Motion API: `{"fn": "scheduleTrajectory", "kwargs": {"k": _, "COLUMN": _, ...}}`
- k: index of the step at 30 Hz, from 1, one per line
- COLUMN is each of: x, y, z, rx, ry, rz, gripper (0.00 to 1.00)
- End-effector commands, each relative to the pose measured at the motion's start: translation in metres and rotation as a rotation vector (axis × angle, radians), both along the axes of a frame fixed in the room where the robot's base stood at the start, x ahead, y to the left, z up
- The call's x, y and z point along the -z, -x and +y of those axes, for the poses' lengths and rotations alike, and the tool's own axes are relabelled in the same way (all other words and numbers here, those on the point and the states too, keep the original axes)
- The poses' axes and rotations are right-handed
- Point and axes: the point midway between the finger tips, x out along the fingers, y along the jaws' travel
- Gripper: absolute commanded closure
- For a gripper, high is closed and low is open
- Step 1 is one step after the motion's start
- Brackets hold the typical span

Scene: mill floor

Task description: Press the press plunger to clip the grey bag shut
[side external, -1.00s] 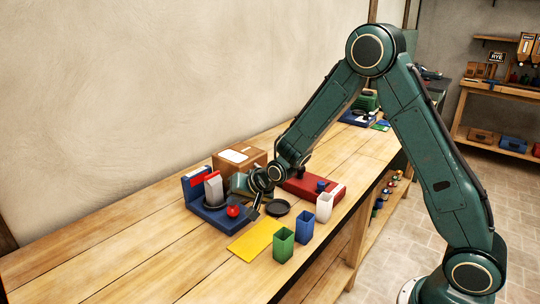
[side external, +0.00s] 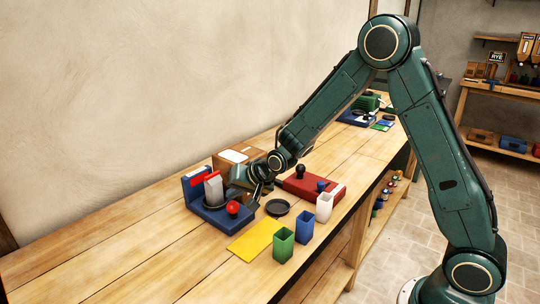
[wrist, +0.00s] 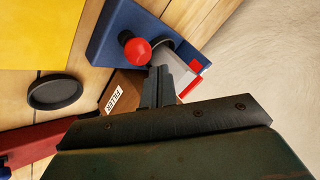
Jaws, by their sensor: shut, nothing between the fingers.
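A blue press base (side external: 205,213) stands at the left of the bench, with a blue upright at its back. A grey bag (side external: 214,189) stands upright on it on a dark round pad, with a red bar (side external: 204,178) at its top. A red ball knob (side external: 233,208) on a dark stem sits at the base's front right; it also shows in the wrist view (wrist: 137,50). My gripper (side external: 256,197) is just right of the knob, shut and empty. In the wrist view its closed fingers (wrist: 156,72) overlap the bag's lower edge; contact cannot be told.
A cardboard box (side external: 237,156) is behind my gripper. A red unit (side external: 310,188) with a black knob and a blue knob lies to the right. A black dish (side external: 277,207), a yellow mat (side external: 255,240) and green (side external: 284,245), blue (side external: 305,228) and white (side external: 324,206) bins stand in front.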

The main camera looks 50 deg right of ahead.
Motion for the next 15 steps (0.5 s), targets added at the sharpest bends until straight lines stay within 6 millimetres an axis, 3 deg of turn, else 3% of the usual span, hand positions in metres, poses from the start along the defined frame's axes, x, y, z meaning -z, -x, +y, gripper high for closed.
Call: {"fn": "scheduleTrajectory", "kwargs": {"k": 15, "x": -0.027, "y": -0.001, "z": 0.000, "rx": 0.000, "ry": 0.000, "rz": -0.004, "gripper": 1.00}}
